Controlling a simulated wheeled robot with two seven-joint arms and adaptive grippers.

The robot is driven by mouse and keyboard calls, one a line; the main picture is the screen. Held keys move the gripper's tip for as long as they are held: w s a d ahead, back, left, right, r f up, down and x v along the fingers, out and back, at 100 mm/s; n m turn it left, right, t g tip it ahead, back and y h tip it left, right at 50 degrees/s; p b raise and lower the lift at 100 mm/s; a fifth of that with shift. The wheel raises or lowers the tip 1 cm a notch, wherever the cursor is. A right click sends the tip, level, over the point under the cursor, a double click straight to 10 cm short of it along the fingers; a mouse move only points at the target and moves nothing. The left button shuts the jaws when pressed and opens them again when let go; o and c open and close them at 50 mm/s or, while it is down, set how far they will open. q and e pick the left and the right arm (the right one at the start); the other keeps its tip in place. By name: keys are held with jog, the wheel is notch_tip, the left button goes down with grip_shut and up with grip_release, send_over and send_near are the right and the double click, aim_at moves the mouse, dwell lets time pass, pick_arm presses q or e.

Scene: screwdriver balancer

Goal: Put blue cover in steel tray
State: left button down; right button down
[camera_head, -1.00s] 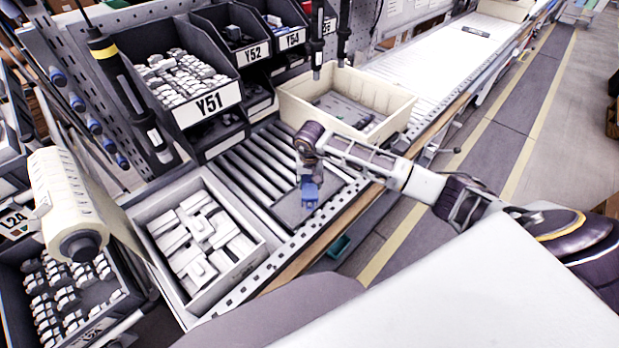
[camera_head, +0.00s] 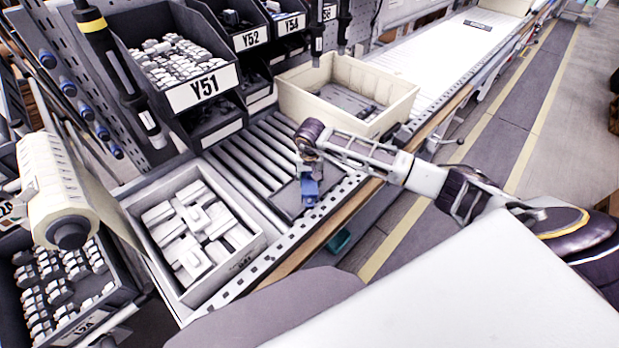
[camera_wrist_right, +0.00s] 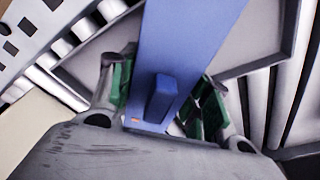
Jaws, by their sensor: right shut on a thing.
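The blue cover (camera_head: 310,191) is held by my right gripper (camera_head: 307,171) over the shallow grey steel tray (camera_head: 288,203) on the roller conveyor. In the right wrist view the cover (camera_wrist_right: 190,45) is a long flat blue piece with a small raised block. The green-padded fingers of the right gripper (camera_wrist_right: 163,100) stand on both sides of it and are shut on it. The tray (camera_wrist_right: 245,40) shows behind the cover with its rim. Whether the cover touches the tray floor cannot be told. My left gripper is not in view.
A cream bin (camera_head: 290,93) with dark parts stands behind the tray. A grey box (camera_head: 258,243) of white parts is at the front left. A dark bin labelled Y51 (camera_head: 205,90) and hanging screwdrivers (camera_head: 120,75) are at left. Rollers (camera_head: 245,160) beside the tray are bare.

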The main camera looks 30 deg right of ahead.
aim_at(309, 175)
jog(key=c, duration=1)
grip_release()
jog(key=shift+s+a+f, duration=0.1)
jog(key=shift+s+f, duration=0.25)
jog(key=shift+f, duration=0.35)
jog(key=o, duration=0.4)
jog(key=shift+w, duration=0.35)
jog(key=shift+r, duration=0.15)
jog(key=shift+r, duration=0.2)
jog(key=shift+r, duration=0.5)
jog(key=r, duration=0.3)
jog(key=s+r, duration=0.1)
jog(key=r, duration=0.6)
jog(key=shift+s+a+r, duration=0.3)
jog(key=shift+s+a, duration=0.05)
jog(key=shift+s, duration=0.05)
